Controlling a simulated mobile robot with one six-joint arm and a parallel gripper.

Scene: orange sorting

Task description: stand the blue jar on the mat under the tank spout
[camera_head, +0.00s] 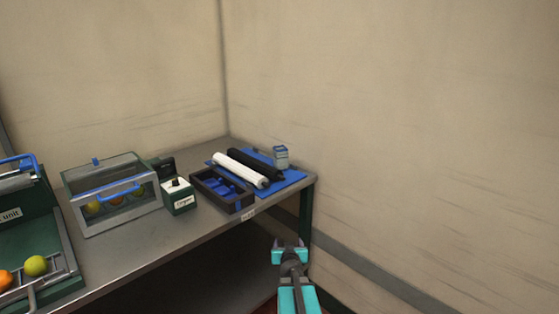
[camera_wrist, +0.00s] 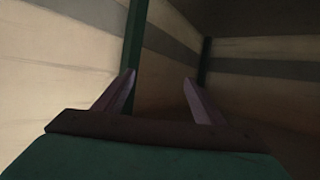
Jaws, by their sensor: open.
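A small pale grey jar with a blue top (camera_head: 281,157) stands upright at the back right of the metal bench, at the far edge of a flat blue sheet (camera_head: 292,182). I cannot tell whether it is the blue jar. No tank spout, and no mat under one, can be made out in either view. My gripper (camera_head: 290,244) is open and empty, in front of the bench's right end, apart from the jar. In the wrist view the two fingers (camera_wrist: 158,78) are spread with nothing between them; the jar is not in that view.
A white roll (camera_head: 240,170) and a black roll (camera_head: 254,163) lie on the sheet. A dark divided tray (camera_head: 222,190), a small green box (camera_head: 178,196) and a clear-fronted case (camera_head: 112,192) stand on the bench (camera_head: 150,243). A wall closes off the right.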

